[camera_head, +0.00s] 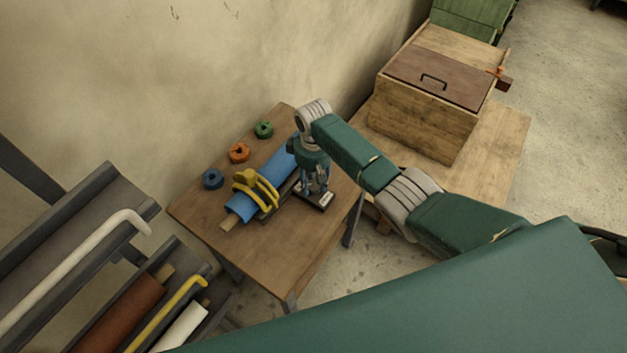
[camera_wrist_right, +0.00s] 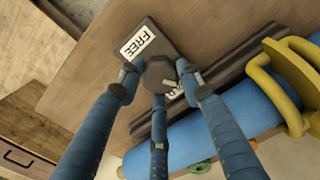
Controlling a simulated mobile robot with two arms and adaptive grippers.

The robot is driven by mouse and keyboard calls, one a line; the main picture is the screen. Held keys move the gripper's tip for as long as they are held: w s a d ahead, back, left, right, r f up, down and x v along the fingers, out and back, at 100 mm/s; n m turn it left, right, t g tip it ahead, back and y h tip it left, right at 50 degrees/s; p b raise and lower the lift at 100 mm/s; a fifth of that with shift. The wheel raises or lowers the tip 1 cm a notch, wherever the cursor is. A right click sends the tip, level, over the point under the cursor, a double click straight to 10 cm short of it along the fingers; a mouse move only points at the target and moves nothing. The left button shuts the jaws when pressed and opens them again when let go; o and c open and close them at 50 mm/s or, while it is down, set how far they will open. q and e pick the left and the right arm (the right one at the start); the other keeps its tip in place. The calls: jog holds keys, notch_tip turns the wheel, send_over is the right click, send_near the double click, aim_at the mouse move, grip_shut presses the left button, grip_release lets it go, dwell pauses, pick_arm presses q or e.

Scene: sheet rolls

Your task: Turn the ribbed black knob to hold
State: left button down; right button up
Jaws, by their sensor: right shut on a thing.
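The black knob (camera_wrist_right: 158,74) stands on a dark plate (camera_wrist_right: 163,37) in the right wrist view. One white label on the plate reads FREE; a second label (camera_wrist_right: 175,93) is partly covered by my fingers and I cannot read it fully. My right gripper (camera_wrist_right: 164,86) is shut on the knob, with its three blue fingers around it. In the head view my right gripper (camera_head: 317,187) reaches down over the plate (camera_head: 318,205) at the table's right side, and the knob is hidden there. The knob's exact setting is not clear. My left gripper is out of view.
A blue roll (camera_head: 278,168) with a yellow clamp (camera_head: 257,189) lies beside the plate on the wooden table (camera_head: 295,245). Blue, orange and green rings (camera_head: 264,129) lie behind it. A wooden box (camera_head: 425,105) stands at right. A rack with rolls is at lower left.

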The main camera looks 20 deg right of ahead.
aim_at(314, 184)
jog(key=m, duration=0.6)
jog(key=shift+w+r, duration=0.1)
jog(key=shift+w, duration=0.05)
dwell(0.6)
jog(key=o, duration=1.1)
jog(key=shift+o, duration=0.2)
notch_tip(314, 184, up, 12)
